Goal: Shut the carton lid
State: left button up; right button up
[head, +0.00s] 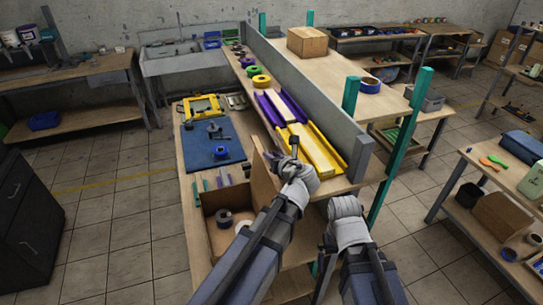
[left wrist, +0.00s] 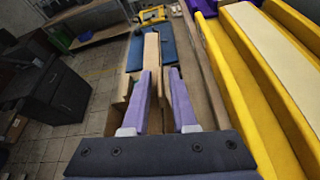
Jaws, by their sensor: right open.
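The cardboard carton (head: 203,236) stands on the near end of the workbench, open at the top, with tape rolls (head: 224,218) inside. Its lid flap (head: 263,187) stands raised on the right side, beside my left gripper (head: 281,153). In the left wrist view, the purple fingers of my left gripper (left wrist: 160,72) are apart, and brown cardboard (left wrist: 152,50) shows between and beyond them. Whether they touch it I cannot tell. My right gripper (head: 322,268) is open and points down at the bench's right edge, partly hidden by its own wrist.
Yellow and purple channels (head: 315,148) lie just beyond my left gripper, beside a grey divider (head: 300,75). A blue mat (head: 200,150) with tools lies beyond the carton. Teal posts (head: 398,150) rise at right.

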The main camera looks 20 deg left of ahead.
pick_arm(q)
grip_shut()
dwell(1.1)
